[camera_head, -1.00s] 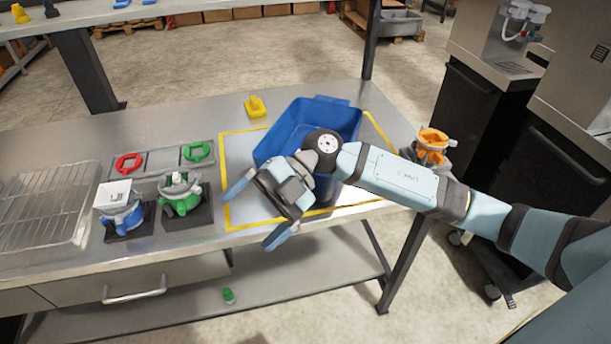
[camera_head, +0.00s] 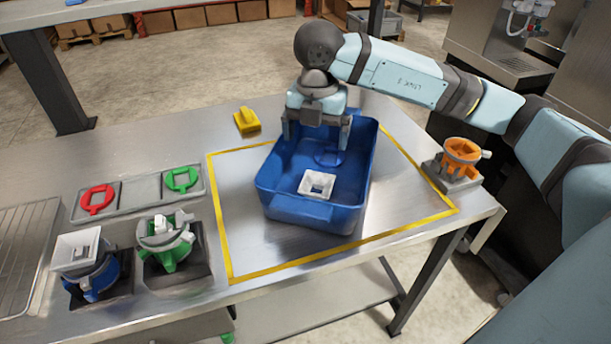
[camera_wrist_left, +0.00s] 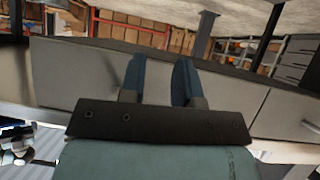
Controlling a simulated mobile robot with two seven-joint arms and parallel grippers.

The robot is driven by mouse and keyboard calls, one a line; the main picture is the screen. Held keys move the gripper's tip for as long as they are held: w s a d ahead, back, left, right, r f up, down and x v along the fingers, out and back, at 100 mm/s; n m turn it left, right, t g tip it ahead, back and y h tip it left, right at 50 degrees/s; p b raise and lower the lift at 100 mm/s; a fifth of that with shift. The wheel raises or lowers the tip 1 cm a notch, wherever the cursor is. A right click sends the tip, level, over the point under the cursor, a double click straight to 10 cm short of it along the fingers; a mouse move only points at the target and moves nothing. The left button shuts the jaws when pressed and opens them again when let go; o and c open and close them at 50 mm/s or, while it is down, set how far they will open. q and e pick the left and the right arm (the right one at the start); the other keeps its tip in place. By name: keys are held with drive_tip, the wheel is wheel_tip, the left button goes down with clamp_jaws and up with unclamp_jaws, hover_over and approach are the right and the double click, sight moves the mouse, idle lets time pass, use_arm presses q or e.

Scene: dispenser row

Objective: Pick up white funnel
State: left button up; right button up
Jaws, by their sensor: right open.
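A white square funnel (camera_head: 317,184) lies inside the blue bin (camera_head: 315,214), near its front wall. Another white square piece, also funnel-like, (camera_head: 76,247) sits on top of the blue dispenser (camera_head: 100,280) at the left. My right gripper (camera_head: 316,138) is open, pointing down over the back part of the bin, behind the white funnel and apart from it. My left gripper (camera_wrist_left: 160,80) shows only in the left wrist view, with its two fingers apart and nothing between them.
A blue ring (camera_head: 328,159) lies in the bin under my right gripper. A green dispenser (camera_head: 167,240), a tray with red (camera_head: 97,199) and green (camera_head: 181,179) rings, a yellow piece (camera_head: 246,121) and an orange dispenser (camera_head: 461,157) stand around.

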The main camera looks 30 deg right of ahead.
hover_over(317, 184)
drive_tip(key=s+a, duration=0.1)
drive_tip(key=s, duration=0.1)
drive_tip(key=f, duration=0.7)
drive_tip(key=shift+w+a+f, duration=0.15)
drive_tip(key=shift+w, duration=0.05)
drive_tip(key=shift+w+d+f+b, duration=0.1)
drive_tip(key=shift+f+b, duration=0.1)
drive_tip(key=shift+f, duration=1.35)
drive_tip(key=shift+w+d+f+b, duration=0.1)
drive_tip(key=shift+f+b, duration=0.05)
drive_tip(key=shift+f, duration=1.35)
drive_tip(key=shift+c, duration=0.5)
drive_tip(key=c, duration=1)
drive_tip(key=shift+o, duration=0.2)
drive_tip(key=shift+o, duration=0.3)
